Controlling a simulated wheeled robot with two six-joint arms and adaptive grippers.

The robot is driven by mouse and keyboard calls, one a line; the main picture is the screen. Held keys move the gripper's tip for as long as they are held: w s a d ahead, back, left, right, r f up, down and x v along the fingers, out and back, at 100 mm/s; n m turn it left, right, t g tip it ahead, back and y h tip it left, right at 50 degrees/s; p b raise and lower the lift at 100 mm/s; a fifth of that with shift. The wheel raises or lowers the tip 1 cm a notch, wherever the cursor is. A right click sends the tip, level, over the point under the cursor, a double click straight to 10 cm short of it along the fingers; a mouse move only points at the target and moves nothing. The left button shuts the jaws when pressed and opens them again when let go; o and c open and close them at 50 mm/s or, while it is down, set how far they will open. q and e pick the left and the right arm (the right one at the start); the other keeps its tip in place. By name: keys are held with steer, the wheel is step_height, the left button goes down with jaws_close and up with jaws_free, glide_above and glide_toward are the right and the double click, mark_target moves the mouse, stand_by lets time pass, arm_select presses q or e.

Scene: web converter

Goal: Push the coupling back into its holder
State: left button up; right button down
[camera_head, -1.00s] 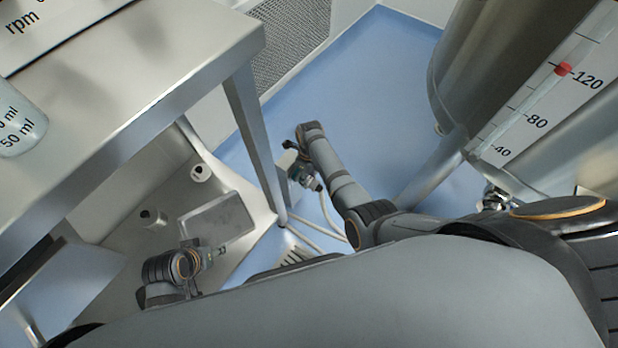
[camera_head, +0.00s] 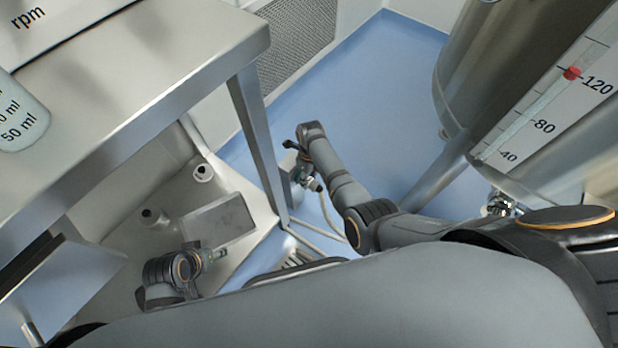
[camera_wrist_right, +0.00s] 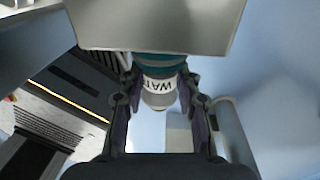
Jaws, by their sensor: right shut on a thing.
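The coupling (camera_wrist_right: 160,88), a white rounded piece marked "WAT" with a teal ring, sits between the fingers of my right gripper (camera_wrist_right: 161,104). Its teal end goes up behind the edge of a grey metal block (camera_wrist_right: 160,28), possibly the holder; the contact itself is hidden. In the head view my right gripper (camera_head: 312,183) is small, low beside the table leg, and the coupling is hard to make out there. My left gripper (camera_head: 216,255) is at lower left over the metal surface; its fingers are too small to read.
A steel table (camera_head: 130,95) with a leg (camera_head: 258,150) stands left of my right arm. Hoses (camera_head: 318,232) run on the floor below the gripper. Large steel tanks (camera_head: 490,80) stand at the right. Blue floor (camera_head: 360,90) is open between.

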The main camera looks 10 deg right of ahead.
steer(key=c, duration=0.8)
jaws_free()
steer(key=shift+w+a, duration=0.1)
steer(key=shift+c, duration=0.2)
